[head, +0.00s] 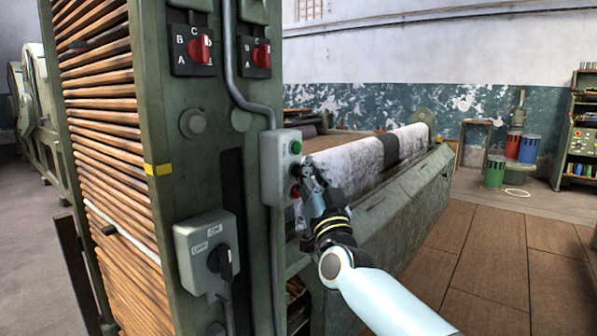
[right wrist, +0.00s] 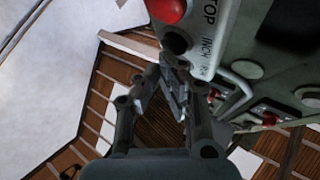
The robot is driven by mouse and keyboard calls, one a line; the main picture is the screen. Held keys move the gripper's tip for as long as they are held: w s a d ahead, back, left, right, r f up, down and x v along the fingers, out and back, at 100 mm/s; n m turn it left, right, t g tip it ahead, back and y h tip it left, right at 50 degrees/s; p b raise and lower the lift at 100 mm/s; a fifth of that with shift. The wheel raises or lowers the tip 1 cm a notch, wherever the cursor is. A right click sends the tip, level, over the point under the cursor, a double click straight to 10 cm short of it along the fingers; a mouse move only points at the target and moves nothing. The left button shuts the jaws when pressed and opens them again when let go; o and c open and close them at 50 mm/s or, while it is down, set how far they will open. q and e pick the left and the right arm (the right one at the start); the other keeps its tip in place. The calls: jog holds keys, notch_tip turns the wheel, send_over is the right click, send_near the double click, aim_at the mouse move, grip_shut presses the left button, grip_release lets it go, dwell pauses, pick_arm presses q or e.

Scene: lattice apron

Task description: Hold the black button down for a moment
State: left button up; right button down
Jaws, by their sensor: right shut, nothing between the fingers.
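The black button (right wrist: 177,43) shows in the right wrist view beside the label INCH, on a pale control box (head: 270,168). It sits between the red button (right wrist: 168,8), marked STOP, and the green button (head: 296,147), which is at the top of the box in the head view. My right gripper (right wrist: 172,66) is shut and empty, with its fingertips close to the black button. I cannot tell whether they touch it. In the head view my right gripper (head: 308,170) covers the black button. My left gripper is out of view.
Two red rotary switches (head: 201,48) (head: 262,55) sit higher on the green machine frame (head: 160,120). A grey ON switch box (head: 205,252) is low on the left. A conduit (head: 230,60) runs down to the control box. Open brown floor (head: 500,250) lies at the right.

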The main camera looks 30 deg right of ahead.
jog(key=shift+w+a, duration=0.2)
jog(key=shift+w, duration=0.25)
dwell(2.5)
dwell(0.4)
jog(key=shift+s+d+p, duration=0.2)
jog(key=shift+s+p, duration=0.05)
jog(key=shift+s, duration=0.2)
jog(key=shift+s+d+p, duration=0.2)
jog(key=shift+s+p, duration=0.05)
jog(key=shift+s, duration=0.2)
jog(key=s+p, duration=0.1)
jog(key=s+d+p, duration=0.1)
jog(key=s, duration=0.1)
jog(key=s+d, duration=0.1)
jog(key=shift+s+p, duration=0.3)
jog(key=shift+p, duration=0.1)
jog(key=shift+f, duration=0.1)
